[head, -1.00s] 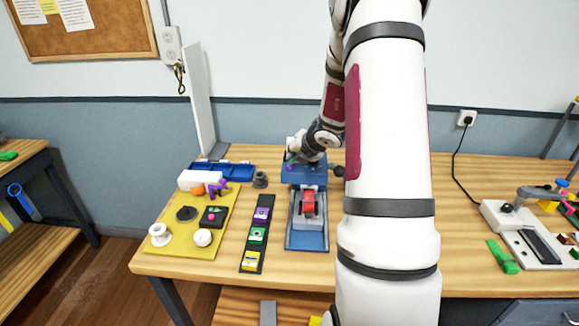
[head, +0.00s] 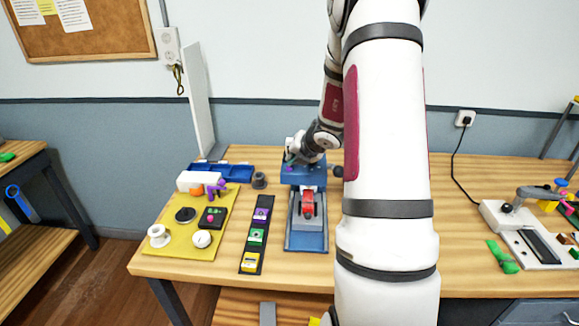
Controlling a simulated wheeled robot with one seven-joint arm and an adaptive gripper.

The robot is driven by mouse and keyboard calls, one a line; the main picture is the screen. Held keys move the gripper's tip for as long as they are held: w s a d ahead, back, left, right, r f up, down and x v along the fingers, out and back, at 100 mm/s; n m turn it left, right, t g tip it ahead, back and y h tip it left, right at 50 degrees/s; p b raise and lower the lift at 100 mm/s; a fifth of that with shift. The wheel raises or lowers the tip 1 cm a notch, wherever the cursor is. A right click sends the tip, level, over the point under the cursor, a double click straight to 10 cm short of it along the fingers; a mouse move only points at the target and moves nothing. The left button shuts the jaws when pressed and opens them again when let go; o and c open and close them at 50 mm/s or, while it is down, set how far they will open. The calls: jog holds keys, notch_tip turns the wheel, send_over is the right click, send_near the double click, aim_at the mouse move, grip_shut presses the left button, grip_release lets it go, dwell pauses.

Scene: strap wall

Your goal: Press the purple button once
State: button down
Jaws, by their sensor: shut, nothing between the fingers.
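My gripper (head: 290,160) is shut and empty, right above this part of the machine.
A yellow board (head: 165,243) with a white cup (head: 159,236), knobs and a small black box (head: 212,218) lies at the left. A blue tray (head: 232,171) and a dark cup (head: 259,180) are behind. My arm hides the table right of the machine.

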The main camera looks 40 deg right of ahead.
aim_at(292, 167)
jog(key=shift+r+p, duration=0.55)
jog(key=shift+r, duration=0.25)
notch_tip(292, 167, up, 5)
jog(key=p, duration=0.4)
dwell(0.9)
